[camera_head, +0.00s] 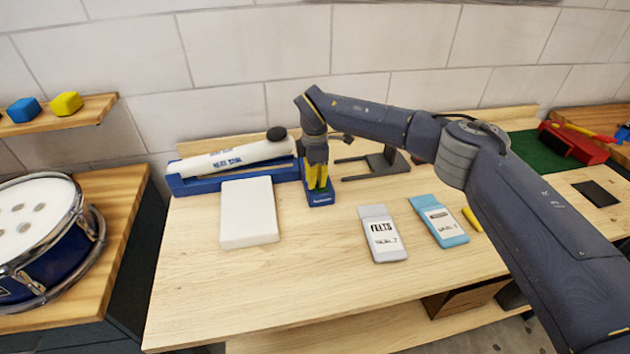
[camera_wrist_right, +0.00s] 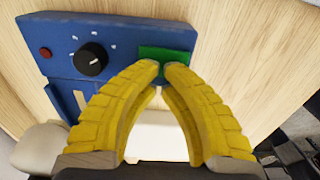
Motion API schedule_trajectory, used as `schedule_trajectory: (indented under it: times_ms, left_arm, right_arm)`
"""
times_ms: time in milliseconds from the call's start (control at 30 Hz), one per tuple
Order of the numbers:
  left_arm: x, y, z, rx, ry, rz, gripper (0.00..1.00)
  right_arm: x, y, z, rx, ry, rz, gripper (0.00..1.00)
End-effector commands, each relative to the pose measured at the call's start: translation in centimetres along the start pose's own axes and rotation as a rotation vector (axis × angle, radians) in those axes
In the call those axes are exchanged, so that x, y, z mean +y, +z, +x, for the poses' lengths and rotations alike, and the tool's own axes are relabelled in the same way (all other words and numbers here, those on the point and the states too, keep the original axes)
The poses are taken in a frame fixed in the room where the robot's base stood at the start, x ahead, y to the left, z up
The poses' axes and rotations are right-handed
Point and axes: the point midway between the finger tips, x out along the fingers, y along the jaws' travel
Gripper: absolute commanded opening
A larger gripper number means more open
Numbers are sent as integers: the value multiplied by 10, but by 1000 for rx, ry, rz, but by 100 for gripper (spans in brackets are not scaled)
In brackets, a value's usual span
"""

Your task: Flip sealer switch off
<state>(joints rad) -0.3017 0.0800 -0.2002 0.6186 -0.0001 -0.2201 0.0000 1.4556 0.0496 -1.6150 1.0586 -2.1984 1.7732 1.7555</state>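The blue sealer (camera_head: 187,184) stands at the back left of the bench, with its white arm (camera_head: 235,157) raised at a slant and a black knob on its end. Its blue control panel (camera_wrist_right: 61,52) shows in the right wrist view, with a green switch (camera_wrist_right: 178,53), a black dial (camera_wrist_right: 91,59) and a small red light (camera_wrist_right: 46,52). My right gripper (camera_head: 319,188) points down over the panel. In the wrist view its yellow fingertips (camera_wrist_right: 162,67) are together, empty, at the near edge of the green switch. I cannot tell whether they touch it. My left gripper is not in view.
A white slab (camera_head: 249,212) lies before the sealer. A grey pouch (camera_head: 382,236) and a blue pouch (camera_head: 438,222) lie to the right. A dark stand (camera_head: 385,163) is behind. A drum (camera_head: 40,235) sits on the left bench. The front of the bench is clear.

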Motion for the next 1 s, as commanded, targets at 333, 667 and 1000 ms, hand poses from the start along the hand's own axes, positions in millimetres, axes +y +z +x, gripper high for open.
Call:
schedule_trajectory:
  times_ms: [333,667,1000]
  left_arm:
    - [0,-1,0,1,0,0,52]
    - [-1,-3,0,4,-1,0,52]
    - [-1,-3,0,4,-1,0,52]
  right_arm:
    - [7,-1,-47,-1,3,-1,0]
    - [14,-1,-105,-1,2,0,0]
    - [17,-1,-135,-1,0,-1,0]
